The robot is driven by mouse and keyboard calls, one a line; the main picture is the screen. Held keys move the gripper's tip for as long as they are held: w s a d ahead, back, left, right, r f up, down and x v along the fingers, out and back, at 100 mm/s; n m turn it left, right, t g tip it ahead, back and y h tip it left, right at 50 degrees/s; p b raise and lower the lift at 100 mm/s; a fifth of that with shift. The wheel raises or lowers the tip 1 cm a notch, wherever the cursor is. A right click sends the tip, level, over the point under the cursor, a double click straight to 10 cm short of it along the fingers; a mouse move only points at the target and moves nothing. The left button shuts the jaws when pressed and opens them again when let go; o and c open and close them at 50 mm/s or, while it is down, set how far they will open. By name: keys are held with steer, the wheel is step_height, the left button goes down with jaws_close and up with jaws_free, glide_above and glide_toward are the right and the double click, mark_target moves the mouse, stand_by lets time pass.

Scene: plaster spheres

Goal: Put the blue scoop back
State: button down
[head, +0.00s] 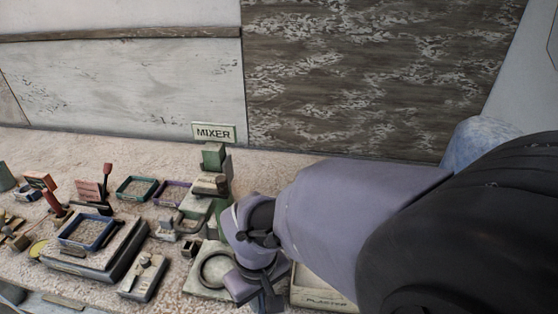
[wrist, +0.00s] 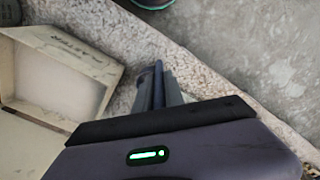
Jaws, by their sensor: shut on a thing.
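My gripper (head: 262,297) points down at the front of the bench in the head view, just left of the plaster box (head: 325,301). In the wrist view my gripper (wrist: 160,85) is shut on a narrow dark-blue piece (wrist: 158,78), which looks like the blue scoop's handle. The scoop's bowl is hidden or too small to make out. The plaster box also shows in the wrist view (wrist: 88,57), open and pale inside, left of the fingers and apart from them.
A mixer with a sign (head: 213,132) stands behind my gripper. Blue (head: 110,235), teal (head: 153,181) and purple (head: 186,187) trays lie farther left. The wrist view shows the bench edge and grey floor (wrist: 250,50).

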step_height(320, 180, down, 2)
steer(key=shift+f, duration=0.1)
steer(key=shift+f+b, duration=0.1)
steer(key=shift+b, duration=0.3)
steer(key=c, duration=1.4)
jaws_free()
